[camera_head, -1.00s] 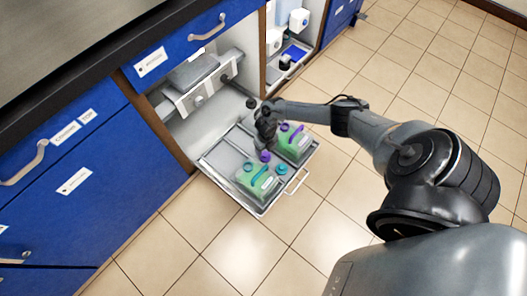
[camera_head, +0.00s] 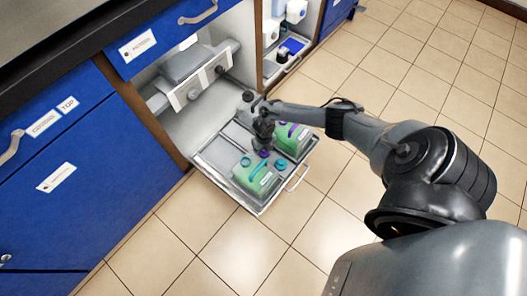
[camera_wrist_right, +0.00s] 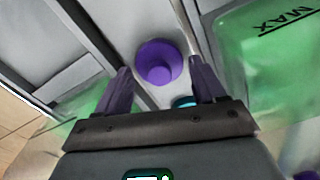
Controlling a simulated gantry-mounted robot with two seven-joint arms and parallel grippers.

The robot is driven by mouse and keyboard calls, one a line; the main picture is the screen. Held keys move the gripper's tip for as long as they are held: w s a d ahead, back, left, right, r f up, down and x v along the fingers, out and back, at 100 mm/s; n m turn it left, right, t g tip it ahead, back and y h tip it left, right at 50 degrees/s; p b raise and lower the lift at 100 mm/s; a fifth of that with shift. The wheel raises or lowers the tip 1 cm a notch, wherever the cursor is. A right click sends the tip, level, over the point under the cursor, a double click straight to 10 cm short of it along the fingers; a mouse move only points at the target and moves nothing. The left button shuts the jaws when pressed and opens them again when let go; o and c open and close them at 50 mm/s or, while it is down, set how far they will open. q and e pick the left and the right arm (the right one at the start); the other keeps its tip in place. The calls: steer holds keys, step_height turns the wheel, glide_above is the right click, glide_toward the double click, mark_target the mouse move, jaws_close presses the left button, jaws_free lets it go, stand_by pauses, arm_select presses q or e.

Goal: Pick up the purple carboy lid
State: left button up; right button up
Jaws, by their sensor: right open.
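The purple carboy lid (camera_head: 263,153) lies on the pulled-out tray between two green carboys. In the right wrist view the lid (camera_wrist_right: 160,62) is a round purple cap, near the gap between my fingertips. My right gripper (camera_head: 263,143) is above the lid, with its fingers (camera_wrist_right: 158,76) open and apart, one on each side of the lid in the picture. Whether they touch it I cannot tell. My left gripper is not in view.
One green carboy (camera_head: 253,177) has teal parts; the other (camera_head: 293,137) stands behind my gripper. A teal lid (camera_head: 281,164) lies close by. The metal tray (camera_head: 218,152) extends from the open cabinet, with a front handle (camera_head: 298,177). Tiled floor around it is clear.

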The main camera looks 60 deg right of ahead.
steer(key=c, duration=0.8)
steer(key=shift+r, duration=0.15)
